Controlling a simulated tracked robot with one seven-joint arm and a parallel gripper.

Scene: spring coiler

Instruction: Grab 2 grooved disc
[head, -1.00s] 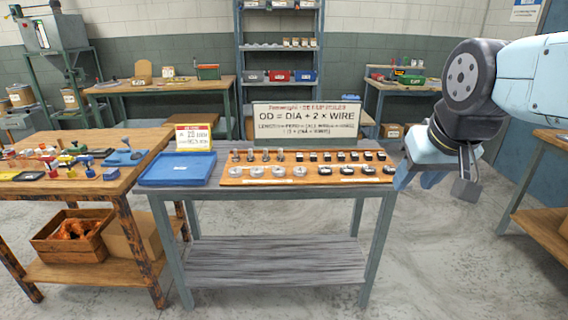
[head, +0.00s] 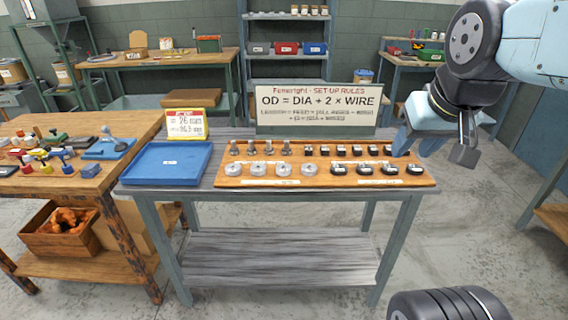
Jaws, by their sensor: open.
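Several silver grooved discs (head: 257,168) stand in a row at the front left of a wooden board (head: 328,182). Black disc-like pieces with white labels (head: 363,169) continue that row to the right. My gripper (head: 449,138) is open and empty, at the right of the head view, pointing down beside the right end of the board. It is apart from all the discs. The grooves and markings on the discs are too small to make out.
The board lies on a grey table (head: 230,211). Behind stand a rules sign (head: 318,104) and a small price-like card (head: 187,124). A wooden bench (head: 125,181) with tools adjoins at left.

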